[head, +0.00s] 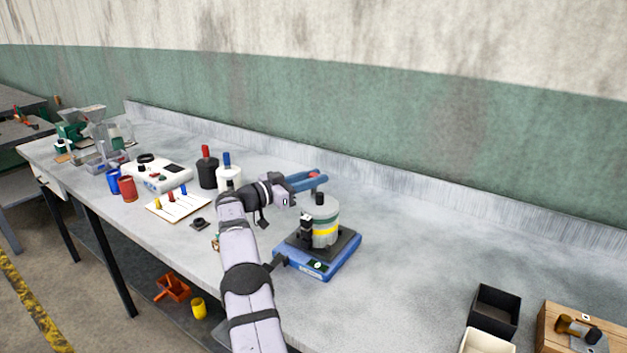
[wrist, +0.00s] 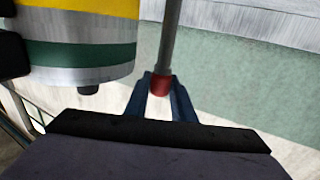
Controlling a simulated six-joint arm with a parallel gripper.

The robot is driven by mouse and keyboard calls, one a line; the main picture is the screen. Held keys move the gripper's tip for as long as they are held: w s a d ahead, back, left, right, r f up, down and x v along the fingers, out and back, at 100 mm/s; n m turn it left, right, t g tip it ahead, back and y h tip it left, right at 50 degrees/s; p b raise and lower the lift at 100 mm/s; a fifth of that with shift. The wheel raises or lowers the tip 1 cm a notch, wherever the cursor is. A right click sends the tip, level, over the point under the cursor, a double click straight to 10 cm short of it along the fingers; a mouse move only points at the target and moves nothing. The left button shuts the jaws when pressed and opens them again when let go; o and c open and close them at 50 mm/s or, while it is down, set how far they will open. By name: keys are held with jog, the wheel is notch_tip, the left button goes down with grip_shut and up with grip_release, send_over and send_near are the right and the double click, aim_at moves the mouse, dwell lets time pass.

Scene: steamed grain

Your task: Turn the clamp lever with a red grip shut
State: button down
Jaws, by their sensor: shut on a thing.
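The clamp lever is a grey rod (wrist: 170,40) with a red grip (wrist: 159,86) at its end. My gripper (wrist: 161,78) has its blue fingers on either side of the red grip and is shut on it. In the head view, my gripper (head: 319,177) is just above the metal pot (head: 325,212), which has a yellow band and a green band. The pot also shows at the upper left of the wrist view (wrist: 80,55). The lever is mostly hidden behind my fingers in the head view, so I cannot tell its angle there.
The pot stands on a blue hotplate-like base (head: 318,270). To the left are a black canister (head: 207,175), a white canister (head: 229,178) and a white board (head: 160,209). A black box (head: 494,311) stands at lower right.

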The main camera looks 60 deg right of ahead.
jog(key=c, duration=1.5)
grip_release()
jog(key=shift+w+a+b, duration=0.2)
jog(key=shift+a+b, duration=0.2)
jog(key=shift+a, duration=0.1)
jog(key=shift+b+v, duration=1.35)
jog(key=shift+v, duration=1.85)
